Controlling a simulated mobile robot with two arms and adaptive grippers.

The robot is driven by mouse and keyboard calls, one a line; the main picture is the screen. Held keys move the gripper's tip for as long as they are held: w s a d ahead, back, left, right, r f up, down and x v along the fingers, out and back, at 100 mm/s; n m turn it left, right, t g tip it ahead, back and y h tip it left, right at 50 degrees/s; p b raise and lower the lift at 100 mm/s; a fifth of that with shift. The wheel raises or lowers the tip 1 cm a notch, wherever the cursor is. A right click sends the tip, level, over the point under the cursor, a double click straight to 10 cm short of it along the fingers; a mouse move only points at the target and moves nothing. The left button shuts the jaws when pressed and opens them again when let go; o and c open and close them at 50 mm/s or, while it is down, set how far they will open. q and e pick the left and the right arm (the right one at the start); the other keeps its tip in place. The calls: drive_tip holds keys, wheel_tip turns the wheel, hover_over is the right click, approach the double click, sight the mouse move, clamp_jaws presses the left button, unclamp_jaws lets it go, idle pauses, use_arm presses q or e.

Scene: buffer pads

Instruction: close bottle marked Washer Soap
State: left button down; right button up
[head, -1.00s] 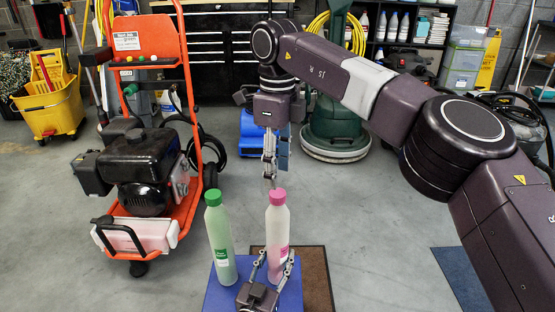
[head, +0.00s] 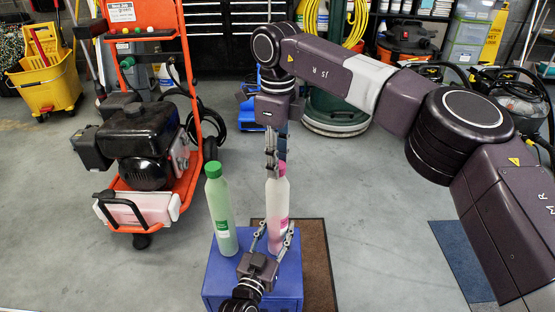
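A pink-capped bottle (head: 277,197) with pinkish contents stands upright on a blue stand (head: 225,284). A green-capped bottle (head: 219,212) stands upright to its left. Both labels are too small to read. My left gripper (head: 273,232) comes from below in the picture, its fingers on both sides of the pink bottle's lower body and seemingly touching it. My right gripper (head: 271,168) points down in front of the pink cap (head: 283,170) and hides most of it. Whether its fingers grip the cap cannot be told.
A brown mat (head: 317,265) lies under the blue stand, and a blue mat (head: 462,262) lies at right. An orange-framed machine (head: 150,160) stands at left and a green floor machine (head: 338,115) behind. Grey floor is clear between them.

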clamp_jaws()
drive_tip(key=o, duration=0.9)
unclamp_jaws()
wheel_tip(320, 180, up, 12)
use_arm(q)
drive_tip(key=c, duration=1.1)
unclamp_jaws()
drive_tip(key=shift+s, duration=0.1)
drive_tip(key=v, duration=1.2)
